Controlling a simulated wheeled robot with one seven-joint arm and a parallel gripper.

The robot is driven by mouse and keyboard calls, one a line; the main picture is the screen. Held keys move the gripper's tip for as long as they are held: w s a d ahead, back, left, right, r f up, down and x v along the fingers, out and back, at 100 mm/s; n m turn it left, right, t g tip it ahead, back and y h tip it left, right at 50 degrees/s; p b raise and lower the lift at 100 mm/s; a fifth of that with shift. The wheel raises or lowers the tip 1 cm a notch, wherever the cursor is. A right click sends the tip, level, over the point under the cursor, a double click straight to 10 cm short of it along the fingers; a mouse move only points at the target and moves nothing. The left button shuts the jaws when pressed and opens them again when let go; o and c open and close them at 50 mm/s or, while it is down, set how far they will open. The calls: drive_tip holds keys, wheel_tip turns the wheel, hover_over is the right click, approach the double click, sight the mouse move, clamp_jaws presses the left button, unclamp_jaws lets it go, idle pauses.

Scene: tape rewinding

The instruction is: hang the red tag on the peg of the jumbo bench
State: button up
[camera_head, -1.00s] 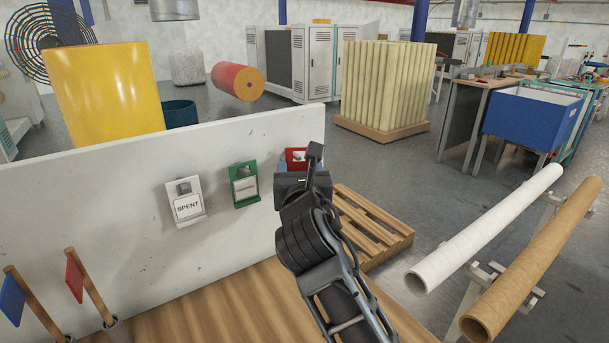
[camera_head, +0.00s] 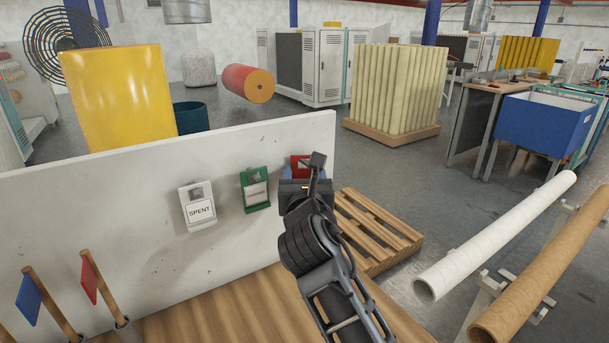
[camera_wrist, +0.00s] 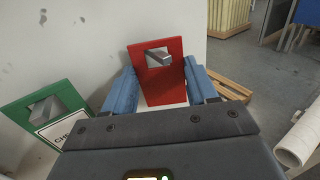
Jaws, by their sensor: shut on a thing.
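The red tag (camera_wrist: 172,82) is upright in front of the white board, with a square hole near its top. A grey peg (camera_wrist: 158,57) shows in that hole; I cannot tell how far through it reaches. My gripper (camera_wrist: 161,88) has its blue fingers shut on the lower sides of the tag. In the head view the red tag (camera_head: 299,166) shows just above my gripper (camera_head: 304,183), mostly hidden by it, near the board's right end. The tag's lower part is hidden in both views.
A green tag (camera_head: 256,190) and a white SPENT tag (camera_head: 199,208) hang on the white board (camera_head: 120,200) to the left. Blue (camera_head: 29,298) and red (camera_head: 89,282) flags on sticks stand at lower left. A pallet (camera_head: 378,228) and long tubes (camera_head: 495,240) are at right.

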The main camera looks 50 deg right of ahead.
drive_tip(key=o, duration=1)
drive_tip(key=shift+o, duration=0.9)
drive_tip(key=shift+a, duration=0.1)
drive_tip(key=shift+w, duration=0.1)
